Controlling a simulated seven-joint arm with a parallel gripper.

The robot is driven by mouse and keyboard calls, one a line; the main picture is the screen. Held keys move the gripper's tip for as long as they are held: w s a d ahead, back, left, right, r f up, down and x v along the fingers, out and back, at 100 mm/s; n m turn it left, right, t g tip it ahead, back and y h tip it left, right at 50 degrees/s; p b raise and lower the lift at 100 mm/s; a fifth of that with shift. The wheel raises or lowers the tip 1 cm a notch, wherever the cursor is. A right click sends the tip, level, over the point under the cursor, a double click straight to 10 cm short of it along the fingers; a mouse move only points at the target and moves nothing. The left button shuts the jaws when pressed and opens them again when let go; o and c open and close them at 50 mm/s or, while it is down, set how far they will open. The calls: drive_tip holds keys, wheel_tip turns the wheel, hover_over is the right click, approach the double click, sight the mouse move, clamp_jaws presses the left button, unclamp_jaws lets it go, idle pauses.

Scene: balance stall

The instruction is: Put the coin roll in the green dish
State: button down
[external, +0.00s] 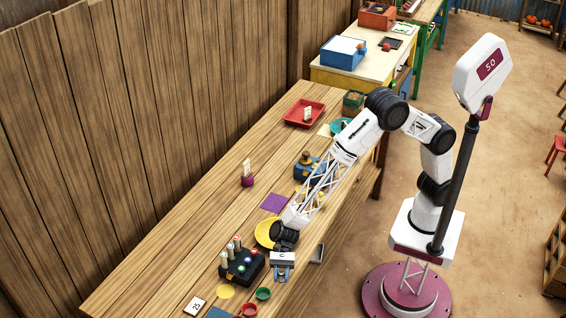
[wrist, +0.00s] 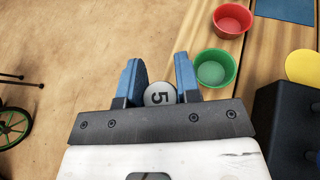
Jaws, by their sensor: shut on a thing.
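My gripper (external: 282,272) is shut, pointing down near the front edge of the table, with its blue fingers (wrist: 156,76) in the wrist view. Between them is a round grey-white end marked "5" (wrist: 159,95), which appears to be the coin roll; the rest of it is hidden. The green dish (wrist: 215,68) is ahead and to the right of my fingers in the wrist view, apart from them. In the external view the green dish (external: 263,293) stands near the table's front edge, left of and below my gripper. It looks empty.
A red dish (wrist: 232,22) stands beside the green dish. A black block with coloured buttons and pegs (external: 241,263) is left of my gripper, and a yellow plate (external: 265,232) is behind it. The wrist view shows bare floor (wrist: 70,60) beyond the table edge.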

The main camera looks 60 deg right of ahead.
drive_tip(key=shift+w+a+f, duration=0.1)
drive_tip(key=shift+w+a, duration=0.65)
drive_tip(key=shift+a, duration=0.45)
drive_tip(key=shift+w+a+f, duration=0.15)
drive_tip(key=shift+w+a, duration=0.55)
drive_tip(key=shift+a, duration=0.55)
drive_tip(key=shift+w+a+f, duration=0.1)
drive_tip(key=shift+w+a, duration=0.65)
drive_tip(key=shift+a, duration=0.45)
drive_tip(key=shift+f, duration=1.75)
drive_tip(key=shift+f, duration=0.2)
drive_tip(key=c, duration=0.8)
unclamp_jaws()
drive_tip(key=shift+r, duration=0.15)
